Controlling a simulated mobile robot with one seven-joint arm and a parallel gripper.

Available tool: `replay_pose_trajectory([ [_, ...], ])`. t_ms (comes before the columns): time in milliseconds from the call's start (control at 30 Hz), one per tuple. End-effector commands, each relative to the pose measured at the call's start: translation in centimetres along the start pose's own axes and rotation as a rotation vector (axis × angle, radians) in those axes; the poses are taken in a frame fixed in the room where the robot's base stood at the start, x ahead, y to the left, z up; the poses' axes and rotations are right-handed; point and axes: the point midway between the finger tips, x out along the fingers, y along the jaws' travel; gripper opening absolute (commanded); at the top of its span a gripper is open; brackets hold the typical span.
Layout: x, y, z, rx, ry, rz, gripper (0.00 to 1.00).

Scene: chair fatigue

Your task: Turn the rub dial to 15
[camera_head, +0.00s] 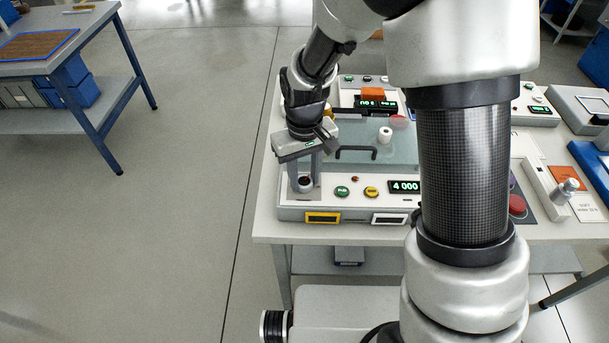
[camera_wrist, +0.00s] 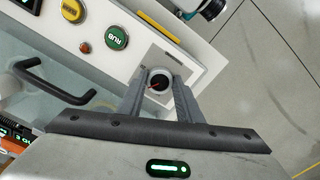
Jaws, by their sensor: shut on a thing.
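The rub dial (camera_wrist: 158,82) is a small round dark knob with a red pointer line, set on a pale panel plate. My gripper (camera_wrist: 160,88) has its two fingers around the dial, shut on it. The dial also shows in the head view (camera_head: 305,181) at the left end of the machine's front panel, with my gripper (camera_head: 305,178) pointing down over it. The fingers hide part of the dial's rim. I cannot read its scale marks.
The green RUB button (camera_wrist: 117,38) and a small red light (camera_wrist: 85,47) sit beside the dial. The yellow button (camera_head: 371,192) and a display reading 4 000 (camera_head: 405,187) are further right. A dark handle (camera_head: 357,152) stands on the clear cover behind.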

Motion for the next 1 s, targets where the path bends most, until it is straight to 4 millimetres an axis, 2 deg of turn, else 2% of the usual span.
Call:
replay_pose_trajectory([
  [33, -0.1, 0.0, -0.1, 0.0, 0.001, 0.0, 0.1],
  [67, -0.1, 0.0, -0.1, 0.0, 0.001, 0.0, 0.37],
  [133, -0.1, 0.0, -0.1, 0.0, 0.001, 0.0, 0.49],
  [167, -0.1, 0.0, 0.0, -0.001, 0.001, 0.0, 0.51],
  [433, -0.1, 0.0, 0.0, -0.001, 0.001, 0.0, 0.51],
  [567, -0.9, 0.0, -0.1, -0.001, 0.004, 0.0, 0.51],
  [667, -2.5, 0.0, -0.1, -0.001, 0.006, 0.001, 0.51],
  [1000, -10.8, 0.0, -0.2, -0.001, 0.007, 0.0, 0.51],
])
